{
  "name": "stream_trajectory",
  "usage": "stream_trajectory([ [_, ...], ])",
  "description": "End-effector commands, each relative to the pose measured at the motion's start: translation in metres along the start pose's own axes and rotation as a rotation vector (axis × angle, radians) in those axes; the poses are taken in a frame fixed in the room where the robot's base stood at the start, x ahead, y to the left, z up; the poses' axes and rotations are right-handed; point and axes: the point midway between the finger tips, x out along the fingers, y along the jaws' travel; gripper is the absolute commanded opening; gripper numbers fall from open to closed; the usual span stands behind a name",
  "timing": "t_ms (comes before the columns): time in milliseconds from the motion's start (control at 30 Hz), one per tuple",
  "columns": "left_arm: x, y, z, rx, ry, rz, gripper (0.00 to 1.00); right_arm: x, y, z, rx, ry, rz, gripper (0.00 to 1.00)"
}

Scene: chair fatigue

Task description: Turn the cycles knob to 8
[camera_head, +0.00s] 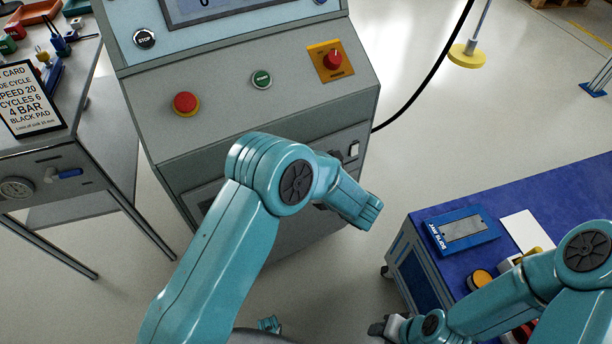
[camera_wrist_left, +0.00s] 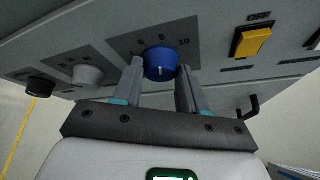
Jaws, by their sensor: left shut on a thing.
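The blue knob (camera_wrist_left: 160,65) sits on a dark scale plate on the machine's grey front panel in the left wrist view. The figures 8 and 10 show above it; which figure it points to I cannot tell. My left gripper (camera_wrist_left: 161,72) has one finger on each side of the blue knob and is shut on it. In the head view my left arm hides the knob and the gripper's fingers at the machine's lower front. My right gripper (camera_head: 385,328) shows small and dark at the bottom of the head view; its opening is unclear.
A grey knob (camera_wrist_left: 87,76) and a black knob (camera_wrist_left: 41,85) are left of the blue one; a yellow switch (camera_wrist_left: 252,42) is right. A red button (camera_head: 185,103) and red rotary switch (camera_head: 333,61) are above. A blue-topped cart (camera_head: 550,206) stands right.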

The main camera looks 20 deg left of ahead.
Motion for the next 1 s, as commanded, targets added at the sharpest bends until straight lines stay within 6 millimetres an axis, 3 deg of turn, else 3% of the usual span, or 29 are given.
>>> stream_trajectory([
  [700, -0.0002, -0.0018, 0.0007, 0.063, 0.003, 0.03, 0.11, -0.0036, -0.0013, 0.0001, 0.0, 0.0, 0.0, 0.43],
  [733, -0.0002, -0.0018, 0.0007, 0.062, 0.003, 0.03, 0.48, -0.0036, -0.0013, 0.0001, 0.0, 0.0, 0.0, 0.43],
  [800, -0.0002, -0.0016, 0.0006, 0.062, 0.004, 0.03, 0.67, -0.0036, -0.0013, 0.0, 0.0, 0.0, 0.0, 0.43],
  [1000, 0.0, -0.0012, 0.0005, 0.062, 0.005, 0.031, 0.67, -0.0036, -0.0013, 0.0001, 0.0, 0.0, 0.0, 0.43],
])
